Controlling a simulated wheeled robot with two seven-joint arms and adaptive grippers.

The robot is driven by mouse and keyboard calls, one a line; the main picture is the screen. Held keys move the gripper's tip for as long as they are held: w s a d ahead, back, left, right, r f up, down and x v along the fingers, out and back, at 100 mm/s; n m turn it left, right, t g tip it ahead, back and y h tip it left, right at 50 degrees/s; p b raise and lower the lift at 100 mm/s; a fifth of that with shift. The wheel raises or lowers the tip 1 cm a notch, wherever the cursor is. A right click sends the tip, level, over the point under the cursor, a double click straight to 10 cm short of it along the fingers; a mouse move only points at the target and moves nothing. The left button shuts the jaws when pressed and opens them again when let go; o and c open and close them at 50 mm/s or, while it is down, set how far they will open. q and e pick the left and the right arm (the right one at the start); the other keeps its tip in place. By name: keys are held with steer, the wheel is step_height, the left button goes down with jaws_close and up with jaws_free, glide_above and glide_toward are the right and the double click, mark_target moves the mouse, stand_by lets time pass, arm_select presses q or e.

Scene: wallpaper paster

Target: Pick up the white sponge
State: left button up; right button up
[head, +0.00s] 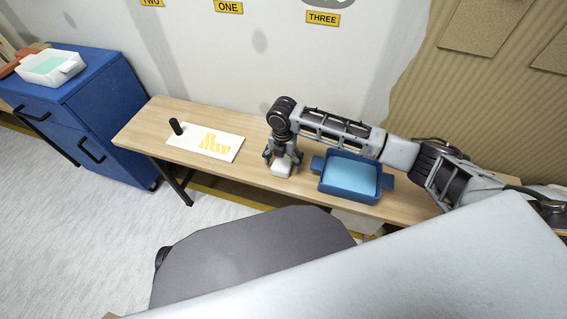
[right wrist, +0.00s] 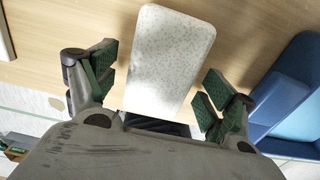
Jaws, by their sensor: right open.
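The white sponge (head: 281,168) lies on the wooden bench, left of the blue tray. In the right wrist view the sponge (right wrist: 168,58) is a pale speckled block with rounded corners. My right gripper (head: 282,160) points down over it. In the right wrist view my right gripper (right wrist: 158,82) is open, with one green-padded finger on each side of the sponge. Gaps show between the pads and the sponge's sides. My left gripper is in neither view.
A blue tray (head: 324,187) with light blue contents stands right of the sponge. A white sheet with yellow marks (head: 190,146) and a black upright object (head: 176,126) are at the bench's left. A blue cabinet (head: 100,110) with a white container (head: 50,69) stands further left.

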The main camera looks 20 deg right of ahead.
mark_target(283, 160)
stand_by(0.4)
steer(key=c, duration=1)
steer(key=shift+r, duration=0.15)
steer(key=shift+r, duration=0.6)
step_height(283, 160, up, 6)
steer(key=shift+r+p, duration=0.1)
steer(key=shift+p, duration=0.95)
arm_select(q)
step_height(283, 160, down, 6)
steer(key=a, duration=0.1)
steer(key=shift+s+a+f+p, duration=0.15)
steer(key=shift+p, duration=0.15)
arm_select(e)
steer(key=shift+r, duration=1.2)
